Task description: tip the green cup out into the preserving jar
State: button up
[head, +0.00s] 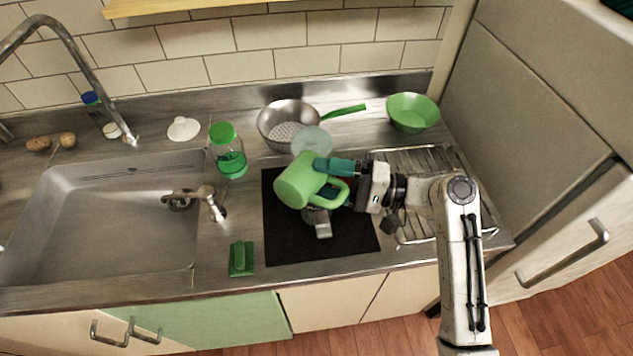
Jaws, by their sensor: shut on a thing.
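My gripper (338,178) is shut on the green cup (297,181) and holds it above the black mat (285,240). The cup is tilted, with its handle on the right, beside my fingers. I cannot tell whether anything is in it. A pale, clear round piece (312,142) shows just behind the cup and looks like a raised glass lid. Below the cup, a grey clasp-like part (322,228) shows over the mat. These may belong to the preserving jar, whose body is mostly hidden by the cup and my gripper.
A green-lidded jar (228,158) stands left of the mat. A colander (287,122) and a green bowl (412,112) stand behind. A wire rack (425,165) lies at right. A green sponge-like block (241,259) lies near the front edge. The sink (95,225) is at left.

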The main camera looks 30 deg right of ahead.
jog(key=shift+w+d+r+m+t+y+p, duration=0.15)
jog(key=shift+m+p, duration=0.1)
jog(key=shift+m, duration=0.3)
jog(key=shift+w+d+f+m+t+y+p, duration=0.1)
jog(key=shift+d+m+t+p, duration=0.15)
jog(key=shift+m, duration=0.35)
jog(key=shift+w+d+r+m+t+y+p, duration=0.15)
jog(key=shift+m+p, duration=0.15)
jog(key=shift+m, duration=0.25)
dwell(1.0)
jog(key=shift+s+a, duration=0.1)
jog(key=shift+s, duration=0.05)
